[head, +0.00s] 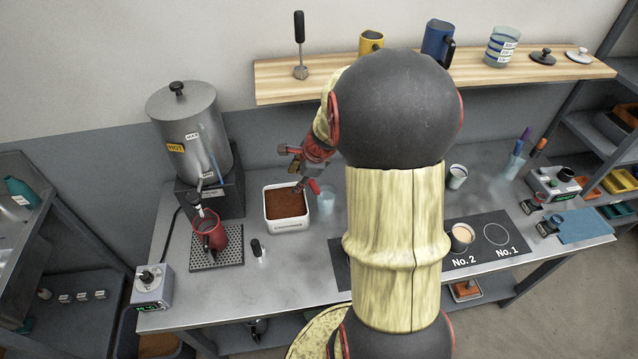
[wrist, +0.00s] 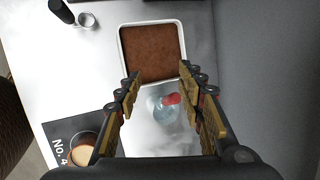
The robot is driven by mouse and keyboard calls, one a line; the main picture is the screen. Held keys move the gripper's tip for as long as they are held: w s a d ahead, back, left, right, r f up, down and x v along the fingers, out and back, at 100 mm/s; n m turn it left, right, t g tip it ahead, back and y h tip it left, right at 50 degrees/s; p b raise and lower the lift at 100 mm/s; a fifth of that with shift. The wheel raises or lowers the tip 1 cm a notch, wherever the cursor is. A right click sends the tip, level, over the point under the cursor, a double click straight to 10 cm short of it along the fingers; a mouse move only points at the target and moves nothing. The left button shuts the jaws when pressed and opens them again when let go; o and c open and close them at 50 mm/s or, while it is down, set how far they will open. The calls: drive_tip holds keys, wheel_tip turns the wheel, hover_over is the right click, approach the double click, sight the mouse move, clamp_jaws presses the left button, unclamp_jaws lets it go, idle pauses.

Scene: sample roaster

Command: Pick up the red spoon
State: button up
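The red spoon (wrist: 172,99) shows in the wrist view as a short red end above a clear glass (wrist: 163,112). In the head view the red spoon (head: 314,187) shows just under my gripper, by the rim of the clear glass (head: 327,200). The rest of the spoon is hard to make out. My gripper (wrist: 160,78) is open and empty, its two fingers on either side of the red end in the picture, with no contact visible. In the head view my gripper (head: 293,168) is above the bench, partly in front of the brown-filled container.
A white container of brown powder (wrist: 123,40) stands beside the glass; its rim (head: 289,226) is close to my gripper. A red pitcher (head: 212,232), a small black-topped bottle (head: 257,250) and a cup (head: 461,238) stand on the bench. A wooden shelf (head: 280,85) runs behind.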

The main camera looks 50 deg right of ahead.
sight(315, 188)
drive_tip(key=s+d+f+m, duration=0.1)
drive_tip(key=d, duration=0.1)
drive_tip(key=d+f+m+p, duration=0.1)
drive_tip(key=d+f+m, duration=0.1)
drive_tip(key=s+d+f+m, duration=0.1)
drive_tip(key=d+m, duration=0.1)
drive_tip(key=d, duration=0.1)
drive_tip(key=shift+s+f+h+p, duration=0.15)
drive_tip(key=shift+s+h+p, duration=0.15)
drive_tip(key=shift+s, duration=0.05)
drive_tip(key=f, duration=0.2)
drive_tip(key=shift+w+d+f+m+b, duration=0.25)
drive_tip(key=shift+d+f+m+b, duration=0.05)
drive_tip(key=shift+m+b, duration=0.1)
drive_tip(key=b+x, duration=0.1)
drive_tip(key=x, duration=0.4)
drive_tip(key=shift+d+f+b, duration=0.1)
drive_tip(key=shift+f+b, duration=0.2)
drive_tip(key=shift+b, duration=0.05)
drive_tip(key=shift+c, duration=1.2)
drive_tip(key=c, duration=0.7)
clamp_jaws()
